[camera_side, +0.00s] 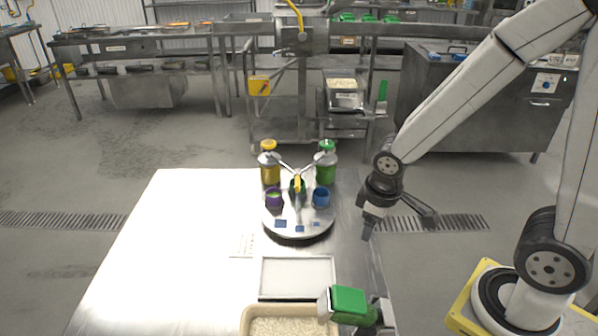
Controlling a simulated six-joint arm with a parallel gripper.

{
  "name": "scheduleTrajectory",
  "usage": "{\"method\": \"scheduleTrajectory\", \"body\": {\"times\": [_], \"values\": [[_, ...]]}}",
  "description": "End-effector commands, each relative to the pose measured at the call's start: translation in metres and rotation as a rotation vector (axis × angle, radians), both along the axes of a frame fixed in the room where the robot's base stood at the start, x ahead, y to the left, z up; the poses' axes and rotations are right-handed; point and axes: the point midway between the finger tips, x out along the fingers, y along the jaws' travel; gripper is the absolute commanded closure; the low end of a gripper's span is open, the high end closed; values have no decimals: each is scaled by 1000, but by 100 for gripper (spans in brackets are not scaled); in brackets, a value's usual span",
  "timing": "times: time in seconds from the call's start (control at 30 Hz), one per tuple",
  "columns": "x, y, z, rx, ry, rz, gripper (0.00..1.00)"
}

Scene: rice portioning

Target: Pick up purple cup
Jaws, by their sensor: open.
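The purple cup (273,198) stands upright at the left of a round stand (295,227) on the steel table. Something green shows inside it. A blue cup (321,198) stands at the right of the same stand. My gripper (399,229) is open and empty, pointing down near the table's right edge. It is apart from the cups, well to the right of the purple cup, with the blue cup between them.
Yellow-topped (269,168) and green-topped (326,166) bottles stand behind the cups. A pale tray (262,280) and a rice container (246,318) are in front, with a green-topped device (348,301) beside them. The table's left side (160,250) is clear.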

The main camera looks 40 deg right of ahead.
Motion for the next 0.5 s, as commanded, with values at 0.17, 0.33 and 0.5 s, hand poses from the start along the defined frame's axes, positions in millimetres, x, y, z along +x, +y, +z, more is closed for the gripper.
{"method": "scheduleTrajectory", "body": {"times": [0.17, 0.33, 0.5], "values": [[3, -11, -11, -131, 93, 214, 26], [10, -24, -19, -266, 174, 422, 26], [23, -36, -24, -405, 244, 624, 26]]}}
